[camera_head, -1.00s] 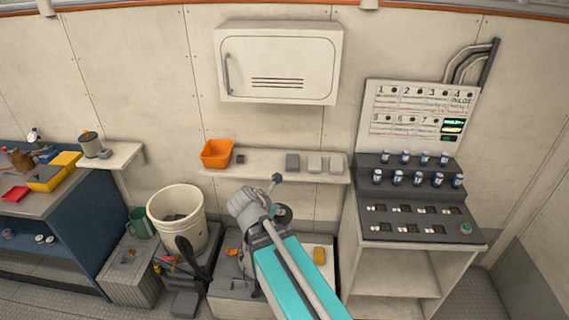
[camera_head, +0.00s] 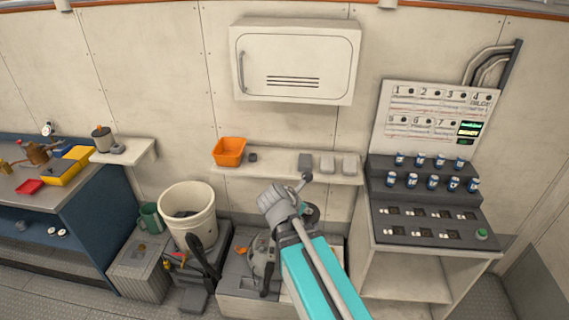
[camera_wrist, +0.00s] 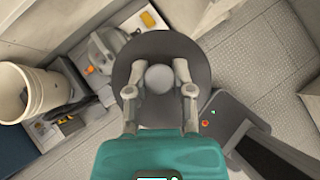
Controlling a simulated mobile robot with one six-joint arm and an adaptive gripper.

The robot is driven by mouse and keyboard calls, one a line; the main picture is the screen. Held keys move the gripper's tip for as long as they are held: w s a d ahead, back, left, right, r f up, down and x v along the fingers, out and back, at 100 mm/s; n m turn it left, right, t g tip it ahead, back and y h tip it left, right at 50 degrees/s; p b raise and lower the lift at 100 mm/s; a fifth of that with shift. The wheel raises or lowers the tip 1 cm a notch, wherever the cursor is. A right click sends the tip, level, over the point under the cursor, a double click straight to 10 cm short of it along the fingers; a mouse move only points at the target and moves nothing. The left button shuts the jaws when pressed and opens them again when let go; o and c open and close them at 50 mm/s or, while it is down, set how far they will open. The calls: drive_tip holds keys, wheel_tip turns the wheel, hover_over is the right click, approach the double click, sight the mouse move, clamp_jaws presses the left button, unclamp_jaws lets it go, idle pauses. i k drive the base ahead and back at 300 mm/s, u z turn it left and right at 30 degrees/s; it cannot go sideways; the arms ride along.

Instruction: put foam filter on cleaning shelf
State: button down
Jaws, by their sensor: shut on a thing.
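In the wrist view my gripper (camera_wrist: 158,68) is shut on a pale rounded thing, taken as the foam filter (camera_wrist: 158,80). A dark grey disc (camera_wrist: 160,112) shows around and behind it; I cannot tell whether it is part of the same piece. In the head view my arm reaches up from the bottom, and it hides the gripper's fingers and most of what they hold. The long wall shelf (camera_head: 275,167), apparently the cleaning shelf, is behind and above the arm. It bears an orange bin (camera_head: 229,151), a small dark piece and several grey blocks.
A low bench with a grey machine (camera_head: 263,260) stands below the shelf, with a white bucket (camera_head: 187,213) to its left. A switch console (camera_head: 425,215) stands at right. A cabinet (camera_head: 295,62) hangs above. The shelf has bare room between bin and blocks.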

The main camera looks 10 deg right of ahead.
sight(277, 161)
drive_tip(key=z, duration=0.1)
drive_tip(key=i, duration=1)
drive_tip(key=u, duration=0.1)
